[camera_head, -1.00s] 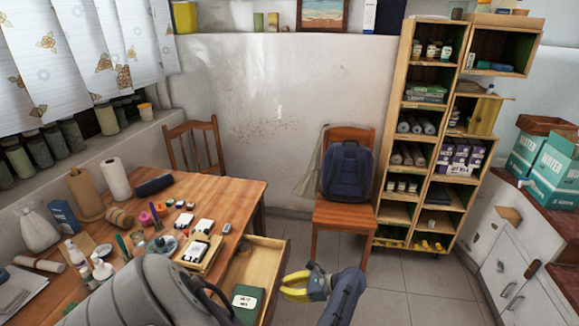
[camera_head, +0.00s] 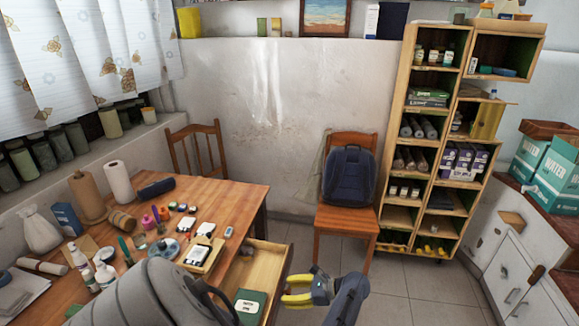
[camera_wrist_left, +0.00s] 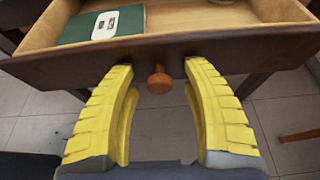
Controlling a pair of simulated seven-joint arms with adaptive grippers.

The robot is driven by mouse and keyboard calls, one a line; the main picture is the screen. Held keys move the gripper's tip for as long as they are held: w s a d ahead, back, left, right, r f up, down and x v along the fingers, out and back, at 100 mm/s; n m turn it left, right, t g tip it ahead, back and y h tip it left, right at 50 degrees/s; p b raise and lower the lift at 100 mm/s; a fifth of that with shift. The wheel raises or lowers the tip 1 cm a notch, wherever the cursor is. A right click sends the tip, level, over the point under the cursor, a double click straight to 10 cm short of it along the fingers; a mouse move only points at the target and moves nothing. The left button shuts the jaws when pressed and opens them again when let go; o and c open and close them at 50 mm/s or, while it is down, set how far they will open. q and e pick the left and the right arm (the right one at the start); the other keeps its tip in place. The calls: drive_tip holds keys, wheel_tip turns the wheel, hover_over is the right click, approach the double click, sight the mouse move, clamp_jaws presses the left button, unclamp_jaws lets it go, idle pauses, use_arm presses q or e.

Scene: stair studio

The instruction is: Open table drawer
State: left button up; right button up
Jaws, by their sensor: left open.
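The table drawer (camera_head: 268,267) is pulled out from the wooden table (camera_head: 240,194), and its inside shows. A green book (camera_head: 250,305) with a white label lies in it. In the left wrist view the drawer front (camera_wrist_left: 220,55) crosses the picture, with a round wooden knob (camera_wrist_left: 159,80) at its middle. My left gripper (camera_head: 290,287) is just off the drawer front. Its yellow fingers (camera_wrist_left: 159,75) are open, one on each side of the knob, with visible gaps between them and it. My right gripper is not in view.
The table top holds bottles, paper rolls (camera_head: 119,182) and several small items. A wooden chair (camera_head: 346,215) with a blue backpack (camera_head: 349,177) stands beyond the drawer. The tiled floor (camera_head: 410,290) right of the gripper is clear.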

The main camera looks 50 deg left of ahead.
use_arm(q)
drive_tip(key=shift+d, duration=0.1)
drive_tip(key=v, duration=1.2)
drive_tip(key=shift+r, duration=0.1)
